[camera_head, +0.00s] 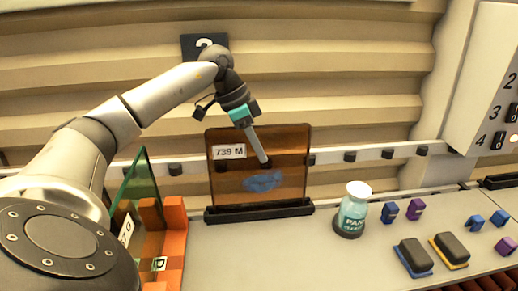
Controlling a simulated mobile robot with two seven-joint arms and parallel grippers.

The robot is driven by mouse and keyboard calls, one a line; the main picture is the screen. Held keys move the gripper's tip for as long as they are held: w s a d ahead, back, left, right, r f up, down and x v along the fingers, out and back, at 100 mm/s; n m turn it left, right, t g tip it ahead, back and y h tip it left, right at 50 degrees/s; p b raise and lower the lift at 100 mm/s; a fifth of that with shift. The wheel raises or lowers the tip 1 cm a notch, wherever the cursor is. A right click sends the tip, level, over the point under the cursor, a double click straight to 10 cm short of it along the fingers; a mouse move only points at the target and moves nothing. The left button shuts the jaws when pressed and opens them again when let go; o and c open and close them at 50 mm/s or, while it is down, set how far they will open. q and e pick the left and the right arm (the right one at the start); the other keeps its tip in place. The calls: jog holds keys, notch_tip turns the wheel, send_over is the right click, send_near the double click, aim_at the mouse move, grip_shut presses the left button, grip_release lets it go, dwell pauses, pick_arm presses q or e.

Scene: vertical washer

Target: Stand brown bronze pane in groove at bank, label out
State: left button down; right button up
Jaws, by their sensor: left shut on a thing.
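The brown bronze pane (290,160) stands upright in a black slotted base (258,212) against the ribbed wall. Its white label (229,151), reading "739 M", faces me at its upper left. A blue smear (262,181) shows on its face. My left gripper (243,114) is above the pane's top edge and shut on a thin pale rod (256,145) with a dark tip. The rod points down in front of the pane, its tip just above the smear; I cannot tell whether it touches. My right gripper is not in view.
An orange rack (175,222) with a green pane (140,185) stands at left. A numbered panel (490,85) is at far right. Clear counter lies before the base.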

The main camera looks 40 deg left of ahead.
pick_arm(q)
jog(key=shift+f, duration=0.25)
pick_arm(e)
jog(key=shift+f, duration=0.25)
